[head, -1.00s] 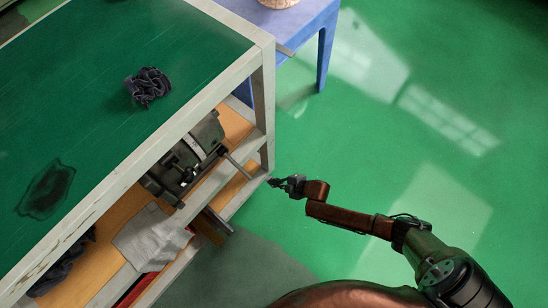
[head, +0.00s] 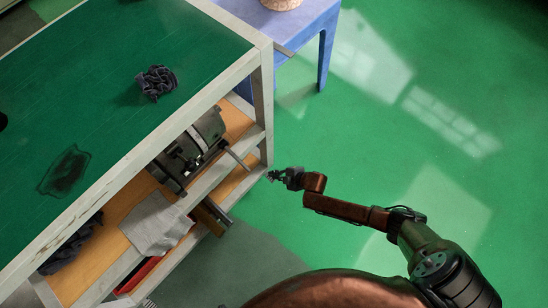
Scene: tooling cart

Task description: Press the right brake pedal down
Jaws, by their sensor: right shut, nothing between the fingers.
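The tooling cart (head: 267,100) has a green top and a pale frame, and fills the left of the head view. I cannot make out its right brake pedal for certain. A dark bar (head: 213,214) juts out low on the cart's near side, and I cannot tell what it is. My right gripper (head: 272,177) is shut and empty. In the picture it is just right of the cart's corner post, over the green floor; its height and whether it touches the cart are unclear. My left gripper is not in view.
A grey machine (head: 188,155) with a protruding metal rod (head: 236,158) sits on the wooden shelf, near my gripper in the picture. A grey cloth (head: 155,225) hangs over the shelf edge. A blue table (head: 326,55) stands behind. The floor at the right is clear.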

